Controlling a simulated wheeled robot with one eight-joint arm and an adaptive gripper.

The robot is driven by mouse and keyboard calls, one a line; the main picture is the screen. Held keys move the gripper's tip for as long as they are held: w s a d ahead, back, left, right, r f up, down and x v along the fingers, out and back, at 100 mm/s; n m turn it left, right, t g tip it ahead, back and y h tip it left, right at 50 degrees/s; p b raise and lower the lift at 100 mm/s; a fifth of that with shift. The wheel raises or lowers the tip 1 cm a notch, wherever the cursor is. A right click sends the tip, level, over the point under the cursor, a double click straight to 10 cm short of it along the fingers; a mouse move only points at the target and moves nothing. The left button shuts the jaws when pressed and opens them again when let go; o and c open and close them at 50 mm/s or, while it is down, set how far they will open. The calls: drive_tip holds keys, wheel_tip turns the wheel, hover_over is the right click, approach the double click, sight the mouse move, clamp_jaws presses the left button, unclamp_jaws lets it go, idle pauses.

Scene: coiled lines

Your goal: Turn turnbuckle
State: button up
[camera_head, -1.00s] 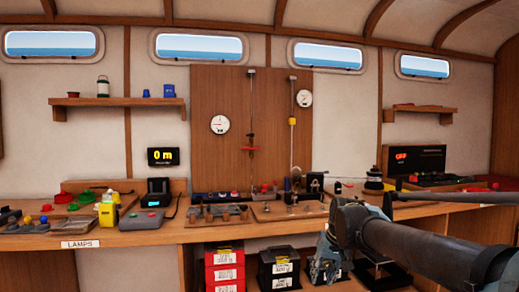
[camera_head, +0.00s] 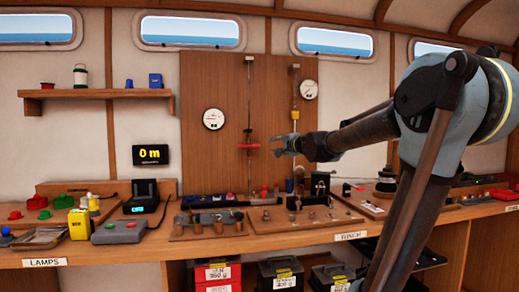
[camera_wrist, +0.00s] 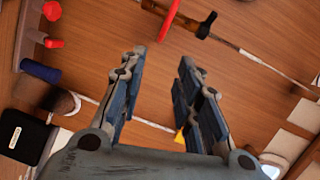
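The turnbuckle (camera_head: 249,134) hangs upright in a thin line on the wooden board, with a red crosspiece (camera_head: 249,146) at its lower end. In the wrist view the turnbuckle (camera_wrist: 188,20) lies across the top edge, its brown body and black end beside the red crosspiece (camera_wrist: 170,20). My gripper (camera_head: 276,145) is just to the right of the red crosspiece in the head view. In the wrist view my gripper (camera_wrist: 161,58) is open, with nothing between its fingers, and the turnbuckle is beyond its fingertips. They look apart.
A second line with a yellow block (camera_head: 294,113) runs down the board to the right. Round gauges (camera_head: 213,119) (camera_head: 309,89) flank the lines. The bench (camera_head: 200,248) below holds a tool rack, fittings and boxes. The board around the turnbuckle is mostly bare.

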sight(259, 145)
drive_tip(key=x, duration=1.7)
drive_tip(key=shift+f, duration=0.1)
drive_tip(key=shift+s, duration=0.1)
clamp_jaws()
